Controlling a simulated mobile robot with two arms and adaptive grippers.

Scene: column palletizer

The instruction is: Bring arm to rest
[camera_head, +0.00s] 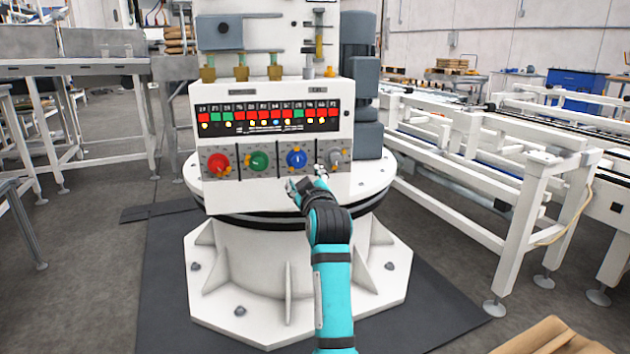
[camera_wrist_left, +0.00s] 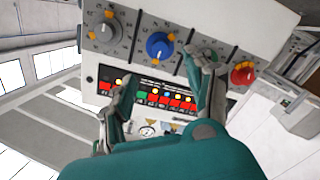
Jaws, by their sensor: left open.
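My left arm (camera_head: 330,260), teal with dark joints, reaches up from the bottom of the head view toward the white control panel (camera_head: 225,187). My left gripper (camera_head: 306,179) is open and empty, in front of the panel's lower edge below the blue knob (camera_head: 297,158) and grey knob (camera_head: 336,159). In the left wrist view the panel appears upside down, and the spread fingers of the gripper (camera_wrist_left: 160,76) stand in front of it. One finger partly covers the green knob (camera_wrist_left: 208,52). I cannot tell whether a finger touches the panel. My right gripper does not show.
The panel also carries a red knob (camera_head: 219,164), a green knob and a row of lit indicators (camera_head: 268,118). It stands on a round white pedestal (camera_head: 235,270) on a dark mat. White conveyor frames (camera_head: 480,150) stand right, grey ones (camera_head: 70,68) left.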

